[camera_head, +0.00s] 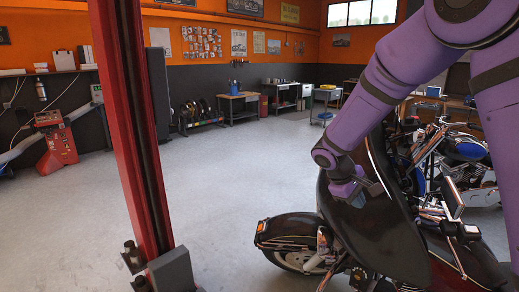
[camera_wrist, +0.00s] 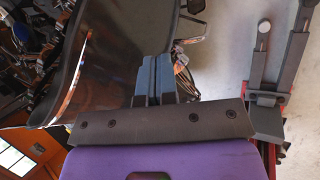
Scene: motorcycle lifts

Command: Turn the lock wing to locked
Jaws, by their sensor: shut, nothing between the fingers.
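My gripper (camera_head: 358,200) hangs at the end of the purple arm, in front of the dark body of a motorcycle (camera_head: 375,245). In the wrist view its two blue-grey fingers (camera_wrist: 153,75) are closed together and hold nothing. The glossy dark motorcycle body also shows just beyond and left of them in that view (camera_wrist: 115,45). I cannot pick out a lock wing for certain in either view. The red lift post (camera_head: 135,130) stands left of the gripper, well apart, with dark fittings (camera_head: 133,255) at its foot.
A blue motorcycle (camera_head: 465,150) stands behind my arm. A red machine (camera_head: 57,145) is at the far left. The grey floor (camera_head: 235,170) between post and motorcycle is clear.

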